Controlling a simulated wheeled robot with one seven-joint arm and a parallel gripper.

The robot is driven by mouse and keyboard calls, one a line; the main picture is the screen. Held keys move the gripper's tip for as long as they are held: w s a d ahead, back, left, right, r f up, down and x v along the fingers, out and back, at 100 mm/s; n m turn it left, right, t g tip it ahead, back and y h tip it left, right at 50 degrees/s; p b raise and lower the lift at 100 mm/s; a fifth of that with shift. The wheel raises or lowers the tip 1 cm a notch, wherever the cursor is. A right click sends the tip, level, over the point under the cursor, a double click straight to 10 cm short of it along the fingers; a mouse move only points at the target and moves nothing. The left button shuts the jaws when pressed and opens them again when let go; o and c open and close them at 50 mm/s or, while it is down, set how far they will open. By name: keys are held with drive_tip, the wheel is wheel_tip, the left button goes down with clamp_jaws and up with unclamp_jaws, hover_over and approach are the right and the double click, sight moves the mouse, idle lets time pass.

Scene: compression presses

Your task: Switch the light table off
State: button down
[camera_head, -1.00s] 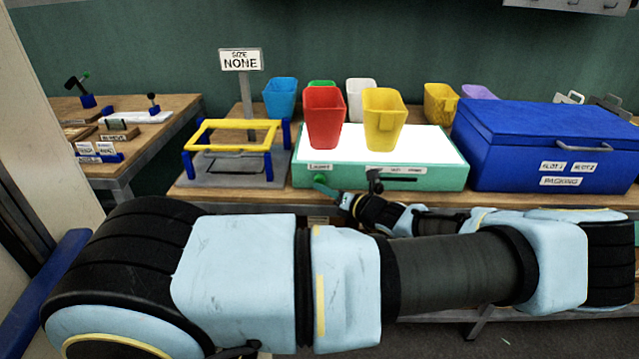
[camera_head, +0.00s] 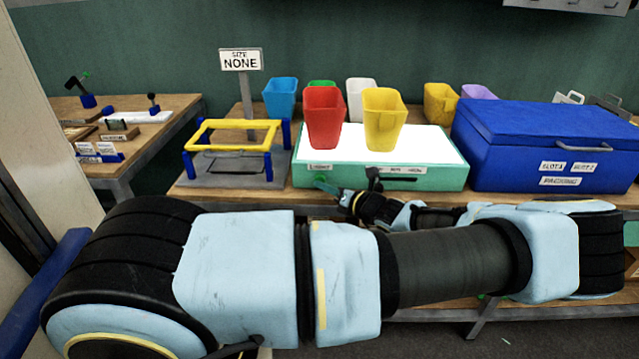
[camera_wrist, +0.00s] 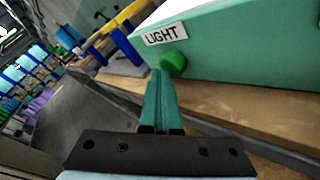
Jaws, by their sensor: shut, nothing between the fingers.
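The light table (camera_head: 440,178) is a green box with a bright white, lit top, on the bench at centre. In the wrist view its front (camera_wrist: 235,55) carries a LIGHT label (camera_wrist: 163,34) with a round green knob (camera_wrist: 174,64) just below it. My gripper (camera_wrist: 161,74) is shut and empty, its teal fingers pointing at the knob, the tips close beside its lower left. I cannot tell whether they touch. In the head view my gripper (camera_head: 326,187) is small, at the table's front left corner, and the knob is hard to make out there.
A red cup (camera_head: 323,118) and a yellow cup (camera_head: 384,120) stand on the lit top. A blue case (camera_head: 500,160) stands to the right. A yellow and blue frame (camera_head: 232,136) stands to the left. The bench edge (camera_wrist: 225,120) runs close beside my gripper.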

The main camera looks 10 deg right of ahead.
idle(0.3)
drive_tip(key=shift+s+a+p, duration=0.1)
drive_tip(key=shift+s+p, duration=0.3)
drive_tip(key=shift+s, duration=0.15)
drive_tip(key=s+a+p, duration=0.1)
drive_tip(key=s+p, duration=0.1)
drive_tip(key=s, duration=0.4)
drive_tip(key=shift+p, duration=0.35)
drive_tip(key=shift+a, duration=0.1)
